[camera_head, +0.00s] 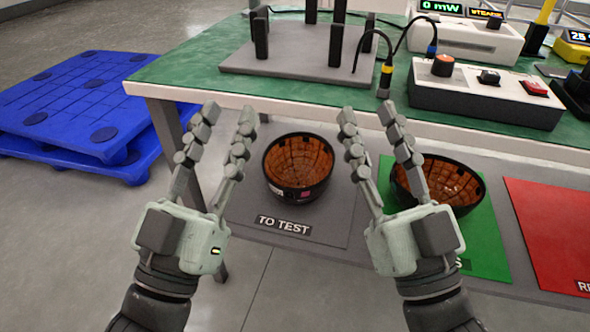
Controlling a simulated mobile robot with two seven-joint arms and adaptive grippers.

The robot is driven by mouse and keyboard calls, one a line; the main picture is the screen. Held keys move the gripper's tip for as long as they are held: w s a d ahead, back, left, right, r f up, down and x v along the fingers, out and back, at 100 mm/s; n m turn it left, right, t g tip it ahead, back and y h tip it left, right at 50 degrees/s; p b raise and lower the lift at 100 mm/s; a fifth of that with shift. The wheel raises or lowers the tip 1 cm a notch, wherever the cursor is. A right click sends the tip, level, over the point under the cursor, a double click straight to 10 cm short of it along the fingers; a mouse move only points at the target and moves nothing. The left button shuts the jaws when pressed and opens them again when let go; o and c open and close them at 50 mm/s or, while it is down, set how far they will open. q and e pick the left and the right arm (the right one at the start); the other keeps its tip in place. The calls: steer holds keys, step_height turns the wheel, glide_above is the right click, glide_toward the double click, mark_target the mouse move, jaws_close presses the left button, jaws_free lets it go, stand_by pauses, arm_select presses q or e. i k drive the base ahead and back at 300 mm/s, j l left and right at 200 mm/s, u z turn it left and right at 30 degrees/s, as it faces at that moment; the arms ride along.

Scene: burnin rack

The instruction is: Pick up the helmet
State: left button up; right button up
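A dark bowl-like helmet (299,167) with an orange-brown inside lies open side up on the grey "TO TEST" mat (330,228), below the bench top. A second similar helmet (455,190) lies on the green mat (488,250) to the right, partly hidden by my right gripper. My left gripper (228,112) is open and empty, to the left of the first helmet. My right gripper (366,112) is open and empty, between the two helmets in the picture. Neither gripper visibly holds anything.
A green-topped bench (190,75) spans the view, its front edge behind the gripper tips. It carries a grey fixture plate (300,55) with black posts, a switch box (480,95) and a meter (460,38). A red mat (550,230) is at right, blue pallets (75,105) at left.

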mark_target(297, 167)
steer(key=i+j, duration=0.1)
steer(key=j, duration=0.25)
steer(key=i+j, duration=0.1)
steer(key=j, duration=0.25)
steer(key=i+j, duration=0.45)
steer(key=i, duration=0.15)
